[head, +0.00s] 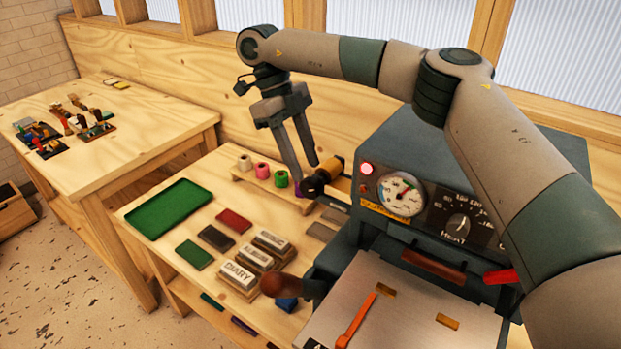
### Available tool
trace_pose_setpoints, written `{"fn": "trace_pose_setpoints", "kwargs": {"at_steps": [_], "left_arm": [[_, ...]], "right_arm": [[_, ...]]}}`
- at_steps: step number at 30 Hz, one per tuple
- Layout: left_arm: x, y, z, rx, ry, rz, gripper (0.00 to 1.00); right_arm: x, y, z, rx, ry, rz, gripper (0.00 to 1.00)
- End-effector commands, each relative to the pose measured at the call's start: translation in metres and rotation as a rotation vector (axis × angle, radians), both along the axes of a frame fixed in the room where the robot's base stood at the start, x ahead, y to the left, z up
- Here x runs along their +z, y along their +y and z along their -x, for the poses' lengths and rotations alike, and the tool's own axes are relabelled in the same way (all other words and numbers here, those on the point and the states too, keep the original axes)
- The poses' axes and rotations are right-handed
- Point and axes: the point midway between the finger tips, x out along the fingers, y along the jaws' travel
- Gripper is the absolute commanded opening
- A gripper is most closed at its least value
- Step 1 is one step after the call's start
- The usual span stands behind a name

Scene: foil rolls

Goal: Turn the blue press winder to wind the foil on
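The blue-grey press (430,150) stands at the right, with a red lamp, a dial and a heat knob on its front. On its left side is a gold foil roll (328,170) with a dark round winder knob (313,187) at its near end. My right gripper (306,172) points down with its fingers apart and nothing visible between them. Its fingertips are just above and beside the knob and roll; I cannot tell whether they touch. My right arm crosses in front of part of the press. My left gripper is not in view.
A green tray (170,207), coloured booklets and stacked diary blocks (240,277) lie left of the press. A brown-handled lever (285,284) sticks out at the press's front left. Another table stands far left.

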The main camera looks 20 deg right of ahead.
Motion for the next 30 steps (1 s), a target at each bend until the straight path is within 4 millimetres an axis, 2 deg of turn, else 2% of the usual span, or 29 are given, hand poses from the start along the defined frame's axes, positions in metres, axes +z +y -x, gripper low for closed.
{"fn": "trace_pose_setpoints", "kwargs": {"at_steps": [3, 12, 23, 26, 28, 30], "left_arm": [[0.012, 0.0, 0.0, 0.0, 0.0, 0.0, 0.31], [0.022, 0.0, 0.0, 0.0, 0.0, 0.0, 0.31], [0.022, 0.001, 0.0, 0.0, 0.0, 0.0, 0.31], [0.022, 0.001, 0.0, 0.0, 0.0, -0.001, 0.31], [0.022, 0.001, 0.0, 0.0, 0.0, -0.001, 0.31], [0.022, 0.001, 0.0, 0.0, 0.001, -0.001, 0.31]], "right_arm": [[-0.016, -0.006, 0.006, 0.0, 0.002, 0.002, 0.38], [-0.046, -0.012, 0.015, -0.001, 0.001, 0.001, 0.38], [-0.05, -0.013, 0.016, -0.001, -0.001, 0.001, 0.38], [-0.05, -0.013, 0.016, -0.001, -0.001, 0.001, 0.18], [-0.05, -0.013, 0.016, -0.001, -0.001, 0.001, 0.02], [-0.05, -0.013, 0.016, -0.001, -0.001, 0.001, 0.0]]}}
